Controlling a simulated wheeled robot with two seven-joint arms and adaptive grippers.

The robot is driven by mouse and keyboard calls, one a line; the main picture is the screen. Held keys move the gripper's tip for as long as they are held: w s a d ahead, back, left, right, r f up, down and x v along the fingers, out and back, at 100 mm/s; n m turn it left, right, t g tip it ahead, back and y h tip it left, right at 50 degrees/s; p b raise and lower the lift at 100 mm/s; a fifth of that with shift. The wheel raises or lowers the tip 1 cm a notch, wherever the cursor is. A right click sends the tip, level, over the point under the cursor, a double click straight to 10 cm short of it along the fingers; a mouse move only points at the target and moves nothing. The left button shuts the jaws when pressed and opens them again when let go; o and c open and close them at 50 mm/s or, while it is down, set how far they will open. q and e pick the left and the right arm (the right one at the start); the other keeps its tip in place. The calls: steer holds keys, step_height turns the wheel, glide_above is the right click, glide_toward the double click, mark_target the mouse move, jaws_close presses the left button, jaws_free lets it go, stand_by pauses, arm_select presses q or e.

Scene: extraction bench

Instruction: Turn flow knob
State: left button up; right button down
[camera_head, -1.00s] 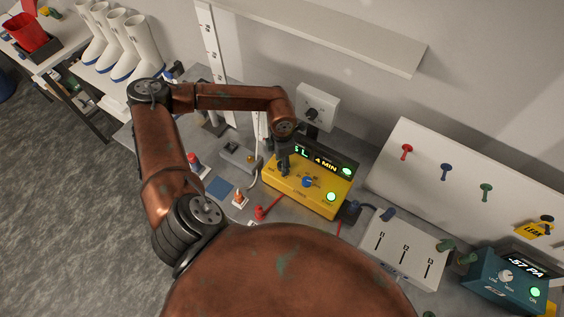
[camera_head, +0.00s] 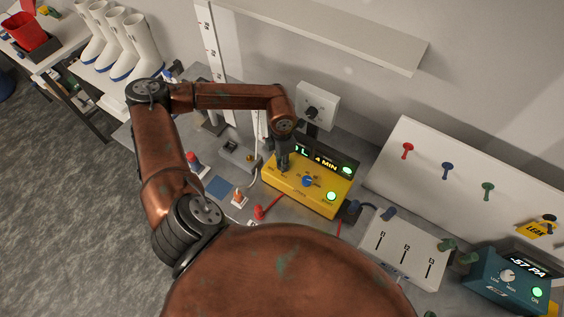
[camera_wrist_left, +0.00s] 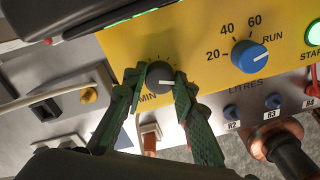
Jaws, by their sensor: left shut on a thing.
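The yellow unit (camera_head: 322,200) stands on the bench, with a black display reading "4 MIN" and lit green lamps. A dark knob with a white pointer line (camera_wrist_left: 159,78) is on its yellow face near the word "MIN" in the left wrist view. My left gripper (camera_head: 284,166) comes down on the unit's left part. In the left wrist view, its green fingers (camera_wrist_left: 162,84) are shut on the dark knob, one on each side. A blue knob (camera_wrist_left: 249,56) with marks 20, 40, 60 and RUN sits to the right, untouched. My right gripper is not in view.
A white box with several slots (camera_head: 402,252) and a teal unit reading "-57 PA" (camera_head: 508,284) stand to the right.

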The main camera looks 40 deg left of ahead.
arm_select(q)
steer(key=n+b, duration=0.2)
steer(key=shift+f+n, duration=0.15)
steer(key=shift+n, duration=0.15)
steer(key=shift+n+b, duration=0.6)
steer(key=shift+n, duration=0.5)
steer(key=o, duration=1.2)
steer(key=shift+c, duration=0.2)
steer(key=shift+r, duration=0.2)
step_height(320, 180, up, 12)
